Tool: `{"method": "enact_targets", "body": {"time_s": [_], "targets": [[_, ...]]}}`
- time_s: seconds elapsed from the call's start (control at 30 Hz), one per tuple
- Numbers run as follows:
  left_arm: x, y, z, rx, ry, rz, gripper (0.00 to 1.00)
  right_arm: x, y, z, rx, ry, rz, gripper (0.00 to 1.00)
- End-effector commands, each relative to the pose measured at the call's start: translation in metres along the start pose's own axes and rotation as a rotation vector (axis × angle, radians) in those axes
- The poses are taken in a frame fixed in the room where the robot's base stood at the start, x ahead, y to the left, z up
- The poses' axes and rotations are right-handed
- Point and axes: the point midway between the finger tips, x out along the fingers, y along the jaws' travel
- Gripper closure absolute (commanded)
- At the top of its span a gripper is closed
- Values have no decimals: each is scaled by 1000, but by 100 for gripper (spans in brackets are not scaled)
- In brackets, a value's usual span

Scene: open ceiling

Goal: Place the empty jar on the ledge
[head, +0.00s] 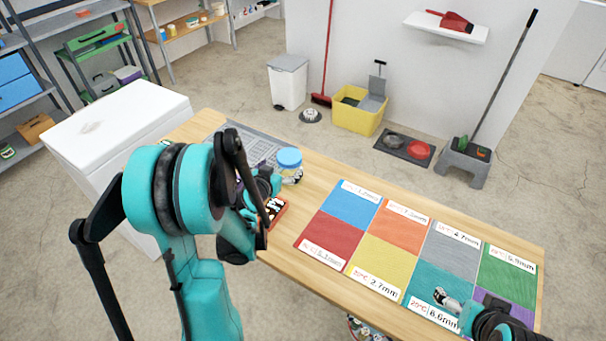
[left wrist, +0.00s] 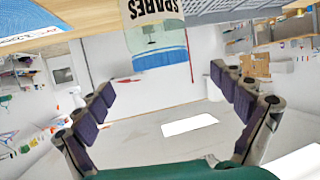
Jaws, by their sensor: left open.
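A clear jar with a blue lid (head: 289,158) stands on the wooden table, near its far edge. In the left wrist view the jar (left wrist: 156,40) appears upside down with a "SPARES" label, in line with the gap between the fingers. My left gripper (head: 292,179) is beside the jar; its open fingers (left wrist: 163,80) are not closed on it. The head view does not clearly show whether they touch it. My right gripper (head: 446,299) is over the teal panel at the right; its opening is unclear. A white wall ledge (head: 425,24) holds a red object (head: 452,21).
A grey grid tray (head: 245,142) lies behind my left gripper. A mat of coloured panels (head: 372,262) covers the table's right part.

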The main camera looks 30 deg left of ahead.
Motion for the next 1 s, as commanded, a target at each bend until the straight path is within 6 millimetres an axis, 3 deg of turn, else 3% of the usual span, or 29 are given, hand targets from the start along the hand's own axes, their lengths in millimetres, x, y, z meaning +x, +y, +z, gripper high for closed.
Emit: {"method": "enact_targets", "body": {"time_s": [0.53,0.8,1.0], "targets": [[68,1,3,2,-2,2,4,24,0,17,0,0,0,9],[73,1,0,1,-1,1,4,23,0,17,0,0,0,9],[73,1,0,1,-1,1,57,23,0,16,0,0,0,9]]}}
